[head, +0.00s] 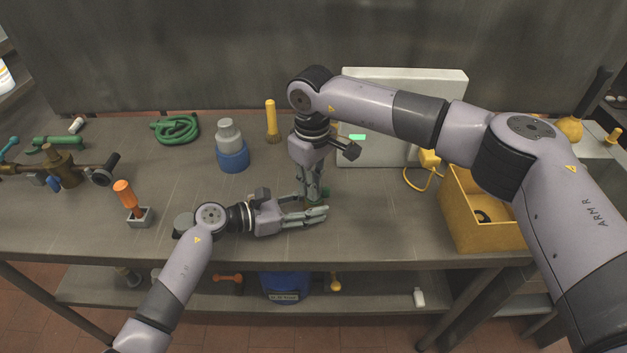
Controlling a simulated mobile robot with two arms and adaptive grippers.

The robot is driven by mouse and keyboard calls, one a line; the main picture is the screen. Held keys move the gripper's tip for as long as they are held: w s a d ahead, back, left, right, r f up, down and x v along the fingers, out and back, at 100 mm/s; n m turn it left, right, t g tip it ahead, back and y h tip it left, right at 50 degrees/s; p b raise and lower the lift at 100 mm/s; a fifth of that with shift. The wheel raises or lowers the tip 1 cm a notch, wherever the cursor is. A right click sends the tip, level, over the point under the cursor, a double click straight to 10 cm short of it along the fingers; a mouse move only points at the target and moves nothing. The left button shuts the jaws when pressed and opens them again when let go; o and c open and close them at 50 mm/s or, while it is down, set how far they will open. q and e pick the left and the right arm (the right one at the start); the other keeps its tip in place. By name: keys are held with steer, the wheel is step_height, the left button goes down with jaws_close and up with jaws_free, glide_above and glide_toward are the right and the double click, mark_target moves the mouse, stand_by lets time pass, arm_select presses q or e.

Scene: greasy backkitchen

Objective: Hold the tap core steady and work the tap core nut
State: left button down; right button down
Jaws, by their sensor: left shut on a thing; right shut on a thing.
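My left gripper (318,215) reaches in low from the left, its fingers lying level just above the bench. It is shut on the tap core (312,206), of which only a small brownish bit shows between the fingers. My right gripper (313,194) points straight down from above, its fingertips meeting the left fingers. It is shut at the top of the tap core, where the nut would be; the nut itself is hidden by the fingers. A bit of green shows beside the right fingertips.
Behind stand a grey-and-blue bottle (231,148), a yellow-handled brush (271,122), a coiled green hose (176,129) and a pale panel (385,90). A yellow bin (463,232) is at right. An orange-handled tool (127,198) and brass valve (62,166) are at left. The front middle bench is clear.

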steer(key=shift+s+f, duration=0.2)
steer(key=shift+f, duration=0.05)
steer(key=c, duration=1.9)
jaws_free()
steer(key=shift+c, duration=0.2)
steer(key=o, duration=0.4)
steer(key=shift+w+r, duration=0.15)
steer(key=shift+w, duration=0.1)
steer(key=shift+d+r, duration=0.1)
step_height(320, 180, up, 12)
steer(key=shift+f, duration=0.1)
